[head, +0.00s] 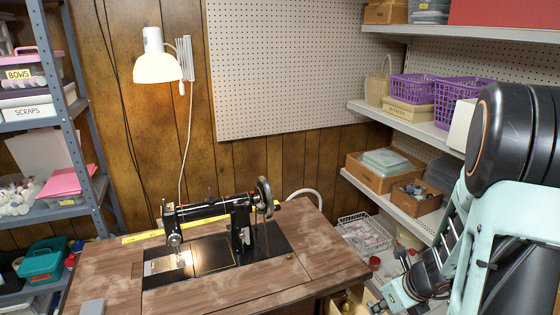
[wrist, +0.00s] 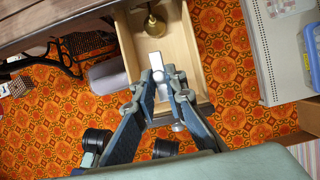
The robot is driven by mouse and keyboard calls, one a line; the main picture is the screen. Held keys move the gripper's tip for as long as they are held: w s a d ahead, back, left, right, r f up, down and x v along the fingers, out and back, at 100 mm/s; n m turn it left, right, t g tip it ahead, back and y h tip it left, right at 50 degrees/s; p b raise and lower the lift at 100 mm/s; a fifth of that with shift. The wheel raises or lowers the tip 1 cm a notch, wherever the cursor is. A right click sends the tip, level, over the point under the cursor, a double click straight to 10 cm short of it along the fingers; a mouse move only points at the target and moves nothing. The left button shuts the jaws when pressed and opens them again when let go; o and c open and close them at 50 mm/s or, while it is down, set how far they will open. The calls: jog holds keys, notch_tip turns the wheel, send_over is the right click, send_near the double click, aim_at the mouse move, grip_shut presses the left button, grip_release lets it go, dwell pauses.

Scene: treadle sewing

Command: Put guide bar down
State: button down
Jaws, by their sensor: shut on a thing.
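In the wrist view my gripper (wrist: 161,80) is shut on a small silver metal piece, which I take to be the guide bar (wrist: 157,61). The bar sticks out past the fingertips, over an open light-wood drawer (wrist: 194,62). Whether it touches the drawer cannot be told. A round brass thing (wrist: 153,26) is at the drawer's far end. In the head view my gripper (head: 388,298) is low at the right, beside the table's right end; the bar cannot be made out there. The black sewing machine (head: 242,225) stands on the wooden table (head: 325,260).
The table's edge (wrist: 60,25) runs along the upper left of the wrist view, close to the drawer. Orange patterned floor (wrist: 225,95) lies below. Shelves (head: 400,125) with baskets and boxes stand at the right.

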notch_tip(320, 180, up, 5)
jog(key=p, duration=0.3)
jog(key=shift+f, duration=0.2)
jog(key=w+a+r+n+g+y+b, duration=0.1)
jog(key=w+a+n+g+b, duration=0.2)
jog(key=a+n, duration=0.65)
jog(key=w+a+r+n+g+y+b, duration=0.1)
jog(key=w+a+n+g+b, duration=0.3)
jog(key=n, duration=1)
jog(key=s+r+n+g+h+p, duration=0.1)
jog(key=s+r+n+p, duration=0.2)
jog(key=r+p, duration=0.5)
jog(key=s+r+n+g+h+p, duration=0.1)
jog(key=r+n+p, duration=0.4)
jog(key=p, duration=0.9)
notch_tip(320, 180, up, 3)
jog(key=shift+s+d+r+h, duration=0.1)
jog(key=shift+s+d+h, duration=0.1)
jog(key=shift+s+h, duration=0.7)
jog(key=shift+n, duration=0.25)
